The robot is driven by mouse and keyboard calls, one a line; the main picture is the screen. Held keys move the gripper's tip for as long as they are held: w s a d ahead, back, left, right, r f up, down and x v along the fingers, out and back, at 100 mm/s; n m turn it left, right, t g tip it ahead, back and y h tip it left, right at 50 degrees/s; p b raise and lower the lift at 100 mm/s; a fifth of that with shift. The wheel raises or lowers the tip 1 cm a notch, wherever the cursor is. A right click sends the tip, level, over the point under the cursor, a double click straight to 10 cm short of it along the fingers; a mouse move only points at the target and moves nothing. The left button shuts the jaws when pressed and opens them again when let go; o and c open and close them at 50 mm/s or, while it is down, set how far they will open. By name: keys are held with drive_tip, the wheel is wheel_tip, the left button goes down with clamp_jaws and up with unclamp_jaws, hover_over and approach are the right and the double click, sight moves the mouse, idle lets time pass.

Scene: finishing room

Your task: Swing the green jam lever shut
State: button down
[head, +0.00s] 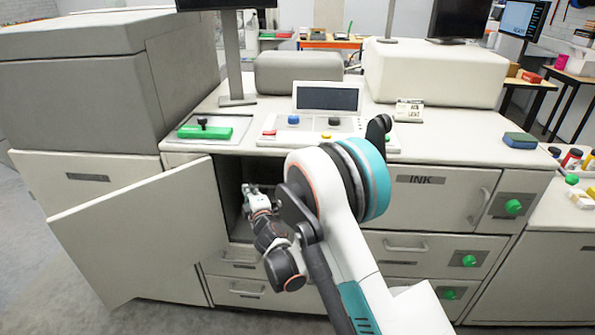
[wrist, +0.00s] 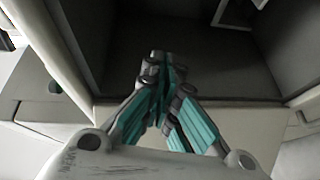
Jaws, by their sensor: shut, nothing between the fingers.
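No green lever can be made out inside the open compartment (head: 229,172) of the grey machine; my arm hides part of it. A green bar with a dark knob (head: 204,132) lies in a tray on the machine's top, and green round knobs (head: 513,206) sit on the right-hand panels. My gripper (head: 250,190) is at the compartment's mouth. In the wrist view my gripper (wrist: 163,60) has its fingers together and empty, pointing into the dark interior. A pale metallic part (wrist: 235,14) shows at that view's top edge.
The compartment's door (head: 140,240) stands swung open to the left of my gripper. The INK cabinet (head: 430,195) and drawers are closed at right. A control panel (head: 325,130) stands on top. Floor (head: 45,270) is bare at left.

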drive_tip(key=w+d+n+t+h, duration=0.15)
drive_tip(key=d+h, duration=0.35)
drive_tip(key=d, duration=0.5)
drive_tip(key=w+d+b, duration=0.3)
drive_tip(key=w+b, duration=0.1)
drive_tip(key=w, duration=0.7)
drive_tip(key=shift+w+d, duration=0.3)
drive_tip(key=shift+w, duration=0.1)
drive_tip(key=shift+w, duration=0.1)
